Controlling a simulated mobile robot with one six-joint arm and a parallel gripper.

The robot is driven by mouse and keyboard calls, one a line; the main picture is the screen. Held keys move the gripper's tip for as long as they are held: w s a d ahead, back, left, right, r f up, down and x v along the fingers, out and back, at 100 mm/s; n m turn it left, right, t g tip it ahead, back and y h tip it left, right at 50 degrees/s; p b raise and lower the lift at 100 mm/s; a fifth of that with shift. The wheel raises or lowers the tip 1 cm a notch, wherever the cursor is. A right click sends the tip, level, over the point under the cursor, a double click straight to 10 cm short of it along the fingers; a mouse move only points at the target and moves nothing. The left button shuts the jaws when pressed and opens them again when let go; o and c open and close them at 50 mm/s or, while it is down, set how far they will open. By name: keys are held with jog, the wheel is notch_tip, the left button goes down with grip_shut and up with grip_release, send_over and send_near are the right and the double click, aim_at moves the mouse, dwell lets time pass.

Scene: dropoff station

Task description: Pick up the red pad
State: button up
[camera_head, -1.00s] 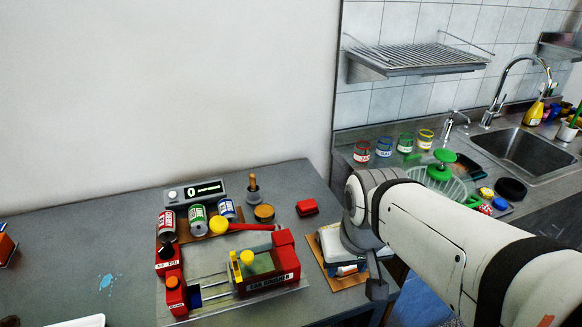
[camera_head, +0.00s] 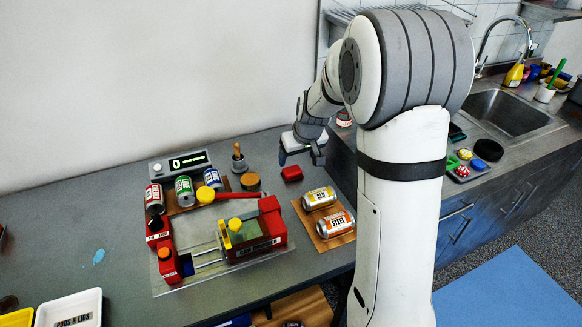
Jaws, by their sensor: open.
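The red pad (camera_head: 291,173) is a small red block lying on the grey worktop, right of the round brown-topped tin. My gripper (camera_head: 301,158) is open, with fingers pointing down. In the picture it is just above and slightly right of the pad, with a visible gap and nothing seen between the fingers. Its exact height over the worktop is hard to judge. The pad is in full view.
A red crusher-like device (camera_head: 258,235) stands in front of the pad. Two lying cans (camera_head: 320,198) rest on a wooden board to the right. A wooden-handled stamp (camera_head: 238,158) and brown-topped tin (camera_head: 250,182) stand left. Open worktop lies at far left.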

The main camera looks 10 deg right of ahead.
aim_at(292, 170)
jog(key=shift+w+p+x, duration=0.2)
jog(key=shift+p+x, duration=0.55)
jog(key=shift+x, duration=3.65)
jog(key=shift+a+r, duration=0.1)
jog(key=shift+c, duration=0.2)
jog(key=c, duration=0.9)
